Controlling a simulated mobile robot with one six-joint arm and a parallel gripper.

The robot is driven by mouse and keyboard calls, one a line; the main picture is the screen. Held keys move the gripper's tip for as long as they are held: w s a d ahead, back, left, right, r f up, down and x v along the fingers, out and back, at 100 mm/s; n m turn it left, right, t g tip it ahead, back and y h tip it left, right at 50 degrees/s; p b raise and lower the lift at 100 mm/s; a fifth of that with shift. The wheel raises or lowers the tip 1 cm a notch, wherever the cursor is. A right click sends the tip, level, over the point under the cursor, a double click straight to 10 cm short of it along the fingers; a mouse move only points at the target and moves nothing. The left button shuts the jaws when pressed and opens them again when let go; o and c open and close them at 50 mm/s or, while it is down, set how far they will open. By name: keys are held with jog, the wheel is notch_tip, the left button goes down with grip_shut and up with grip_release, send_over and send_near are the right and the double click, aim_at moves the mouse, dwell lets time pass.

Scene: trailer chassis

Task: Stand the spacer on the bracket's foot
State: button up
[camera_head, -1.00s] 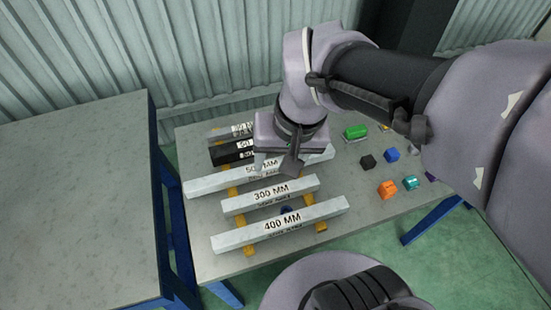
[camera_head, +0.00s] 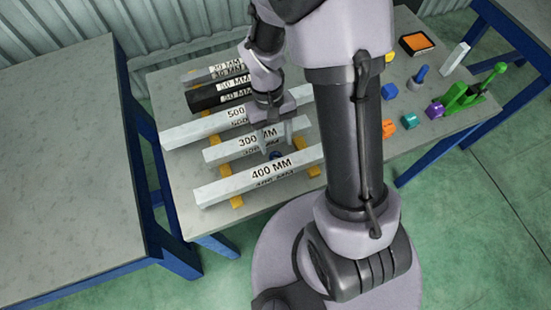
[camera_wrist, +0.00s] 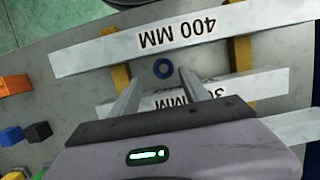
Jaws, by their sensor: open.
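A small blue ring (camera_wrist: 163,68), which looks like the spacer, lies on the grey table between the 300 MM and 400 MM bars. Only a small part of the ring (camera_head: 276,155) shows in the head view. My gripper (camera_wrist: 159,76) points down at it, open and empty, and in the wrist view the ring appears between the fingertips. In the head view my gripper (camera_head: 278,140) hangs by the 300 MM bar; I cannot tell its height. I cannot tell for sure which thing is the bracket; its foot is not identifiable.
The 300 MM bar (camera_head: 225,150) and 400 MM bar (camera_head: 225,187) flank the ring, resting on yellow supports. Other bars lie behind. Coloured blocks, a green clamp (camera_head: 465,97), a blue peg-like piece (camera_head: 420,76) and an orange-topped tray (camera_head: 417,43) stand at right.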

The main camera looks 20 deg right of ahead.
aim_at(275, 153)
jog(key=b+x, duration=0.2)
jog(key=x, duration=0.1)
jog(key=b+x, duration=0.1)
jog(key=x, duration=0.1)
jog(key=shift+a, duration=0.35)
jog(key=shift+r, duration=0.1)
grip_shut()
